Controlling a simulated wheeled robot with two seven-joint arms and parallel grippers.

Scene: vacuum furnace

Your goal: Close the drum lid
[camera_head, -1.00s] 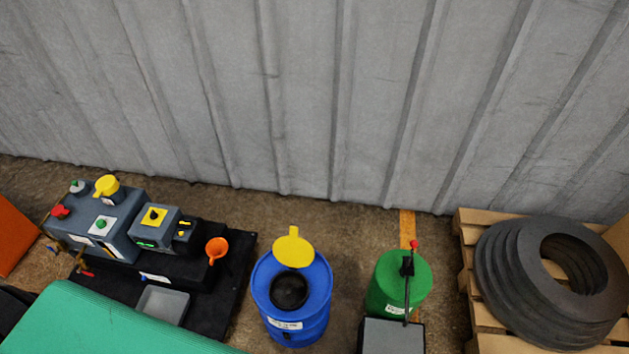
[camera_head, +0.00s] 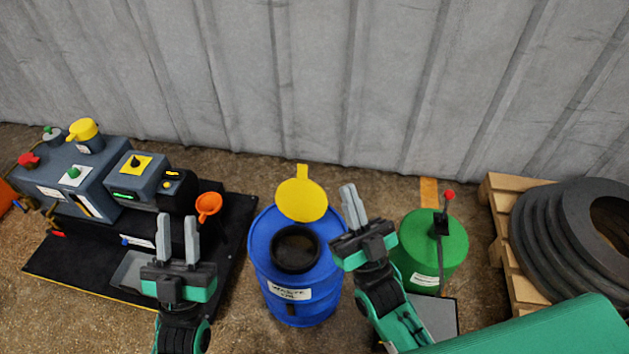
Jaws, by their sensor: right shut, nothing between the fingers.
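The blue drum (camera_head: 267,247) stands on the floor in the middle, with a dark round opening on top. Its yellow lid (camera_head: 302,200) is swung open and stands up at the rear of the opening, its tab pointing up. My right gripper (camera_head: 352,191) is just right of the lid, pointing up and apart from it in the picture; its fingers are together and empty. My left gripper (camera_head: 177,217) is left of the drum, in front of the black machine base, with its two fingers apart and nothing between them.
A green drum (camera_head: 440,252) with a red-tipped lever stands right of the blue drum. A pallet (camera_head: 497,222) with dark rings is at the far right. Grey machines (camera_head: 77,184) and an orange funnel (camera_head: 209,205) stand at left. A corrugated wall (camera_head: 300,80) closes the back.

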